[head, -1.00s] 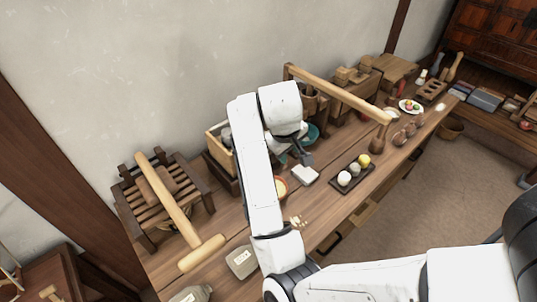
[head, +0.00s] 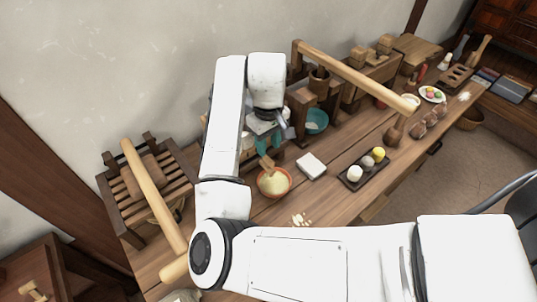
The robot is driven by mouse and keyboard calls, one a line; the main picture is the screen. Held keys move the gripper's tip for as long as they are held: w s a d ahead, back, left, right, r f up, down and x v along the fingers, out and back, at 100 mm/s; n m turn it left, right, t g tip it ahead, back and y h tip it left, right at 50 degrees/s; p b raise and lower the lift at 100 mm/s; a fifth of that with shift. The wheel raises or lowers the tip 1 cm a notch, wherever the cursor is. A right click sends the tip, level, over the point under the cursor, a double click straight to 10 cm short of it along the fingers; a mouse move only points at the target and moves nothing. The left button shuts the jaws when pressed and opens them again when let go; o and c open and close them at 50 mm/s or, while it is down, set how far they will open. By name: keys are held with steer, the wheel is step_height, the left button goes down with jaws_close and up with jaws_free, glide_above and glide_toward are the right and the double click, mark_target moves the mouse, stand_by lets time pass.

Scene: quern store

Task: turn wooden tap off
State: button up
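My arm comes in from the lower right, rises over the bench and bends down at its white wrist. My gripper (head: 268,143) hangs below the wrist, small and partly hidden; two teal finger-like parts show there, but their gap is unclear. Just under them is a small light wooden piece (head: 267,162), which may be the wooden tap or a handle; I cannot tell which, nor whether the fingers touch it. An orange-rimmed bowl (head: 274,182) of yellowish meal stands directly below it. My arm hides the bench to the left of the gripper.
A white square block (head: 311,166) lies right of the bowl. A dark tray (head: 352,184) holds several round balls. A teal bowl (head: 316,121) sits under a wooden frame with a long beam (head: 350,73). A slatted wooden rack (head: 185,178) stands left.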

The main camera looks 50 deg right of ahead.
mark_target(268, 158)
steer(key=shift+f, duration=2.5)
steer(key=shift+c, duration=0.4)
jaws_close()
